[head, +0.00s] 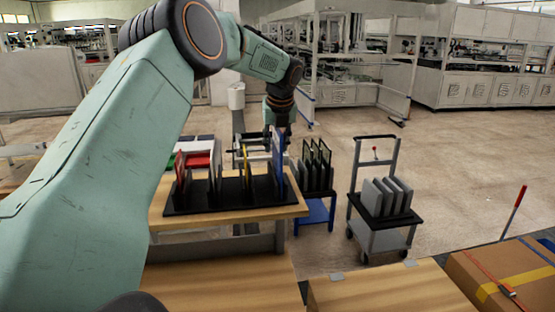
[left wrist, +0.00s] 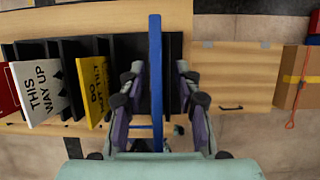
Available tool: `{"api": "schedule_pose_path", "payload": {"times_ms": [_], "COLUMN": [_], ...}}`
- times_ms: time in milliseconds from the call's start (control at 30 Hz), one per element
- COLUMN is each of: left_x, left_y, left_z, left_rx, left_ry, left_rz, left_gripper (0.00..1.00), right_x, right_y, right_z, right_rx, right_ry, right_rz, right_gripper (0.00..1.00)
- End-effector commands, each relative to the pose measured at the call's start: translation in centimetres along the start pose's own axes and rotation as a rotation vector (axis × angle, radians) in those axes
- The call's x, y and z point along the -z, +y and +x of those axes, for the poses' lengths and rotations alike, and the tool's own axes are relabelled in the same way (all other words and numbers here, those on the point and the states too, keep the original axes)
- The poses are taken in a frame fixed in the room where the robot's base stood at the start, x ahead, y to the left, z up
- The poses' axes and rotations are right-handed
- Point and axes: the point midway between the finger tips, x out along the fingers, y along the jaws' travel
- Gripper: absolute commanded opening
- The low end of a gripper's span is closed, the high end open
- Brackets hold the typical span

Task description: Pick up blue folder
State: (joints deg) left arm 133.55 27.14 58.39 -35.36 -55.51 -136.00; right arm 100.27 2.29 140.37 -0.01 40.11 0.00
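The blue folder (head: 279,158) stands upright at the right end of a black slotted rack (head: 225,203) on a wooden table. My left gripper (head: 277,134) is over the top of the folder. In the left wrist view the folder (left wrist: 156,60) shows edge-on as a blue strip between the fingers of my left gripper (left wrist: 159,78). The fingers are open, with a gap visible on each side of the folder. The folder's lower part is hidden in the rack. My right gripper is not in view.
The rack also holds a yellow sign (left wrist: 96,88), a white "THIS WAY UP" sign (left wrist: 40,92) and a red one (left wrist: 8,92), left of the folder. Carts with panels (head: 385,212) stand to the right. A cardboard box (head: 505,275) is at the lower right.

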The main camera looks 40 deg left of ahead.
Motion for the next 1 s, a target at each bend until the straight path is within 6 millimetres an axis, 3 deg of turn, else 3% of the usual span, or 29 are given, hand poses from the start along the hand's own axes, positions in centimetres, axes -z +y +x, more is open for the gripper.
{"api": "schedule_pose_path", "payload": {"times_ms": [400, 767, 1000], "left_x": [0.09, 0.09, 0.07], "left_y": [0.01, 0.01, 0.00], "left_z": [0.20, 0.18, 0.16], "left_rx": [0.000, 0.000, 0.000], "left_ry": [0.000, 0.000, 0.000], "left_rz": [0.000, 0.000, 0.000], "left_gripper": [0.32, 0.02, 0.00], "right_x": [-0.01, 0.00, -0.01], "right_y": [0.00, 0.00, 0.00], "right_z": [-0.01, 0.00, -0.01], "right_rx": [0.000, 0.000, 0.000], "right_ry": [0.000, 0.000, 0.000], "right_rz": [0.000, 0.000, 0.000], "right_gripper": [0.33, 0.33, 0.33]}}
